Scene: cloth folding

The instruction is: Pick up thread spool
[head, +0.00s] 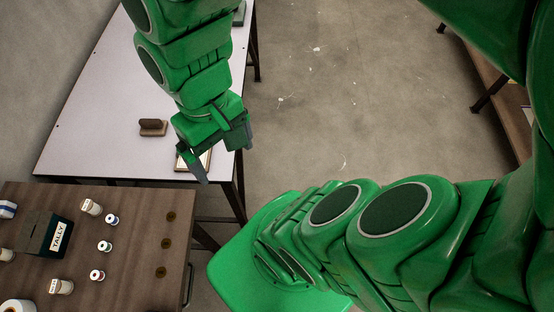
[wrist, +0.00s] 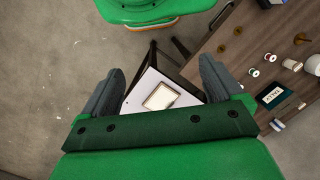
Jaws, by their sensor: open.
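Several small white thread spools stand on the brown wooden table at lower left in the head view: one (head: 112,219) with a dark centre, one (head: 104,246) below it, and one (head: 97,275) with a reddish centre. My gripper (head: 222,158) is open and empty, up and to the right of the spools, above the white table's near right corner. In the wrist view my gripper (wrist: 158,85) has its fingers wide apart, with no spool between them.
The brown table (head: 135,285) also holds a dark TALLY box (head: 40,229), white containers (head: 60,286) and several dark round pieces (head: 168,244). The white table (head: 90,130) bears a brown block (head: 152,127) and a framed pale pad (wrist: 160,97). Concrete floor lies right.

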